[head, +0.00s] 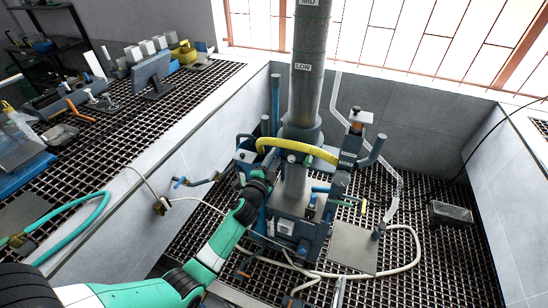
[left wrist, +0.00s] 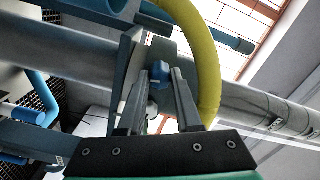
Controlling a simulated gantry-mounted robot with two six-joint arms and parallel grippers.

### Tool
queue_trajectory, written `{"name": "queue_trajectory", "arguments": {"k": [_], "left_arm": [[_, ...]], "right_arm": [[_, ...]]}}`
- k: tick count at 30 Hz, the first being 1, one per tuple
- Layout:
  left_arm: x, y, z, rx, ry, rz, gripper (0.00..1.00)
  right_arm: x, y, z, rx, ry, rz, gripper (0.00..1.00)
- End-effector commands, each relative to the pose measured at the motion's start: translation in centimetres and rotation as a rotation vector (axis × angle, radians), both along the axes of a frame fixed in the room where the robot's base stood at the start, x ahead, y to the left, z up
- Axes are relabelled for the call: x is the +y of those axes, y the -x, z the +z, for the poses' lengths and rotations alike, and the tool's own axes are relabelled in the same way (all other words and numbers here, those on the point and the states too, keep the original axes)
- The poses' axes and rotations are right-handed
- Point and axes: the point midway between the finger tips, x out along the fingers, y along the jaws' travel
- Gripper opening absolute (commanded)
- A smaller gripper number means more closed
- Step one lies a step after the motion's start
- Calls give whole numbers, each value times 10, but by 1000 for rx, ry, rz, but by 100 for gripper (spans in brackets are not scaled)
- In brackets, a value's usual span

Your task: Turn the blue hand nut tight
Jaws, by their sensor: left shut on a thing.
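The blue hand nut (left wrist: 160,70) shows in the left wrist view, between the fingertips of my left gripper (left wrist: 158,82). The fingers are shut on it from both sides. In the head view my left gripper (head: 266,170) reaches up to the left side of the column's base, and the nut is hidden there behind the gripper. A grey plate stands right behind the nut in the left wrist view. How tight the nut is cannot be told. My right gripper is not in view.
A yellow hose (head: 298,147) arches close over my left gripper. The tall grey column (head: 309,75) stands just behind. A black tray (head: 450,212) sits on the open grating at right.

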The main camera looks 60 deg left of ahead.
Motion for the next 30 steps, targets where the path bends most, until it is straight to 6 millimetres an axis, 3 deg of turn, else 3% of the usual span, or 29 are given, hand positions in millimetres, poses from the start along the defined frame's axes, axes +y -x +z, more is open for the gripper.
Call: {"name": "queue_trajectory", "arguments": {"k": [21,22,26,30], "left_arm": [[0,0,1,56,-65,-1,0],[0,0,1,55,-64,-1,37],[0,0,1,56,-64,0,60],[0,0,0,56,-64,0,63]], "right_arm": [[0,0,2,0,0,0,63],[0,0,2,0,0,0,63],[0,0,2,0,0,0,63],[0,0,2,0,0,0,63]]}}
